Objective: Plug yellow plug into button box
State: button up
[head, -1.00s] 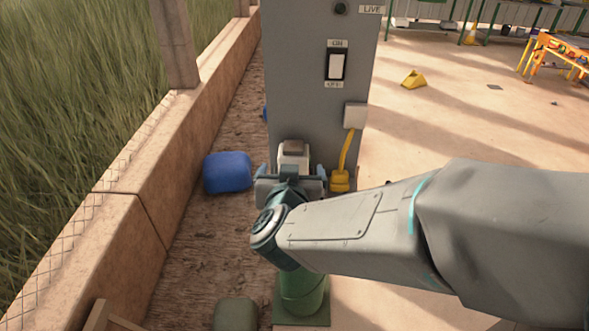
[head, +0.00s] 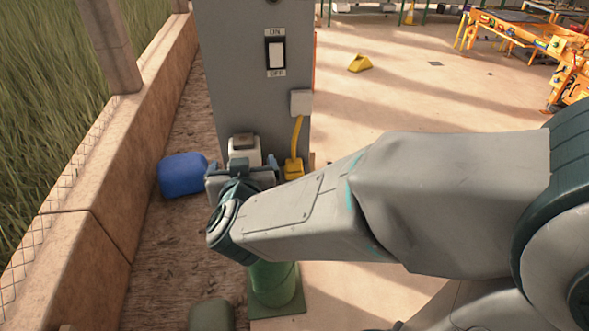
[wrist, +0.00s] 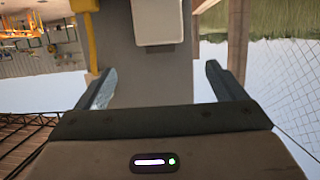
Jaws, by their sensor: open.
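The yellow plug (head: 293,168) hangs at the lower end of a yellow cable, to the right of my gripper in the head view. Something yellow, the cable or plug, shows at the upper left of the wrist view (wrist: 90,42). A pale box with a dark top (head: 244,148), seemingly the button box, stands just beyond my gripper (head: 241,170). A white box fills the top middle of the wrist view (wrist: 158,22); I cannot tell if it is the same one. In the wrist view my gripper (wrist: 160,82) is open, with nothing between its fingers.
A grey cabinet (head: 240,70) with an ON/OFF switch (head: 275,53) and a white outlet box (head: 301,103) stands behind. A green post (head: 272,285) is below my arm. A blue container (head: 182,175) and low wall (head: 80,240) are left.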

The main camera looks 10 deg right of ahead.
jog(key=c, duration=0.5)
jog(key=w+a+r+n+g+y+b, duration=0.1)
jog(key=w+a+n+g+y+b, duration=0.1)
jog(key=w+a+g+y, duration=0.3)
jog(key=d+g, duration=0.1)
jog(key=d, duration=0.2)
jog(key=d+g+h, duration=0.1)
jog(key=d, duration=0.1)
jog(key=w+d+b, duration=0.1)
jog(key=d, duration=0.2)
jog(key=shift+w+d+f+g, duration=0.1)
jog(key=shift+d+f+g, duration=0.2)
jog(key=shift+f+g, duration=0.1)
jog(key=m+g+h+b, duration=0.1)
jog(key=m+g+h, duration=0.1)
jog(key=h, duration=0.2)
send_near(295, 161)
jog(key=r, duration=0.2)
jog(key=shift+d+f, duration=0.15)
jog(key=shift+d, duration=0.1)
jog(key=x, duration=0.8)
jog(key=shift+a+f, duration=0.2)
jog(key=shift+f, duration=0.15)
